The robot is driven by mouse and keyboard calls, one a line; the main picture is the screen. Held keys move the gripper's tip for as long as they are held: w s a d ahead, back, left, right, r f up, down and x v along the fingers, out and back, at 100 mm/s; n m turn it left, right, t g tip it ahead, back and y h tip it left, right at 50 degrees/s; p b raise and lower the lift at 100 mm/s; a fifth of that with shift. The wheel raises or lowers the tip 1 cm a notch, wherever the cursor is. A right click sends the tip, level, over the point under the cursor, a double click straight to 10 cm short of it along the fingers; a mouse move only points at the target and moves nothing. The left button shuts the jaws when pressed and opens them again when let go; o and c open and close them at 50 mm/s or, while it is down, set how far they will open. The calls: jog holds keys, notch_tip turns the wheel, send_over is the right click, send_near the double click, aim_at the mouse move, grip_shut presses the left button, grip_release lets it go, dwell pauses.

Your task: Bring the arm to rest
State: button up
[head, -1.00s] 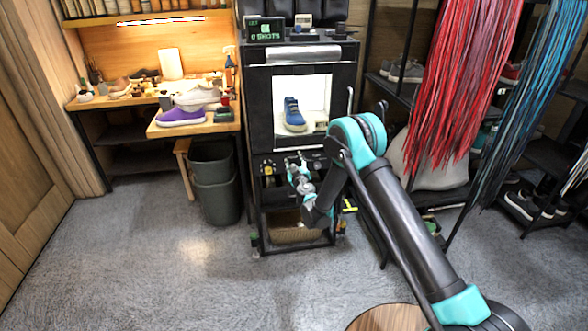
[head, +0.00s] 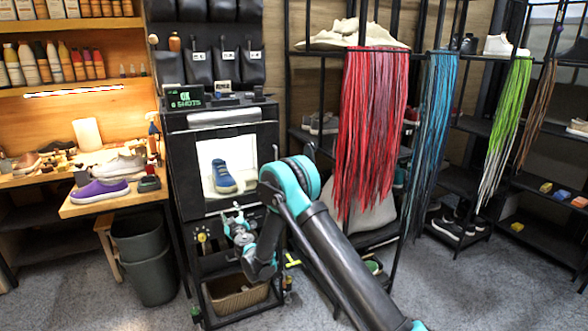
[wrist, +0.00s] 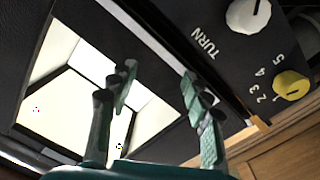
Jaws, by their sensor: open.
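My gripper (head: 238,222) hangs in front of the black cabinet (head: 186,164), just below its lit booth opening, at the end of my black and teal arm. In the wrist view my gripper (wrist: 160,95) is open, its two teal fingers apart with nothing between them. Behind the fingers, the wrist view shows the bright booth opening (wrist: 60,85) and a panel with a white knob marked TURN (wrist: 248,14) and a yellow numbered knob (wrist: 291,85). A blue sneaker (head: 223,177) stands inside the lit booth, apart from the gripper.
A wooden bench (head: 110,202) at left holds a purple sneaker (head: 99,192) and other shoes. Grey bins (head: 146,258) stand below it. Red laces (head: 372,130) and blue laces (head: 432,130) hang from racks at right. A basket (head: 236,297) sits under the cabinet.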

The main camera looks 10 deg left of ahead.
jog(key=w+d+r+m+h, duration=0.2)
jog(key=d+r, duration=0.1)
jog(key=d, duration=0.4)
jog(key=w+d+r+m+h, duration=0.1)
jog(key=w+d+r+h, duration=0.1)
jog(key=d+r, duration=0.3)
jog(key=s+d+r+m+g+h, duration=0.2)
jog(key=s+d+m+h, duration=0.15)
jog(key=d, duration=1.25)
jog(key=s+d+r+m+g+h, duration=0.1)
jog(key=s+d+r+m+h, duration=0.2)
jog(key=d, duration=1.2)
jog(key=s+d+f+m+g+h, duration=0.1)
jog(key=s+d+f+g, duration=0.1)
jog(key=s+d, duration=0.55)
jog(key=s+d+f+m+g, duration=0.1)
jog(key=s+d+g, duration=0.3)
jog(key=s, duration=0.7)
jog(key=s+d+f+g+y, duration=0.1)
jog(key=s+f, duration=0.2)
jog(key=s, duration=0.7)
jog(key=s+d+f+g+y, duration=0.1)
jog(key=s+f, duration=0.2)
jog(key=s, duration=0.7)
jog(key=shift+d+f, duration=0.2)
jog(key=shift+d, duration=0.15)
jog(key=shift+m+y, duration=0.25)
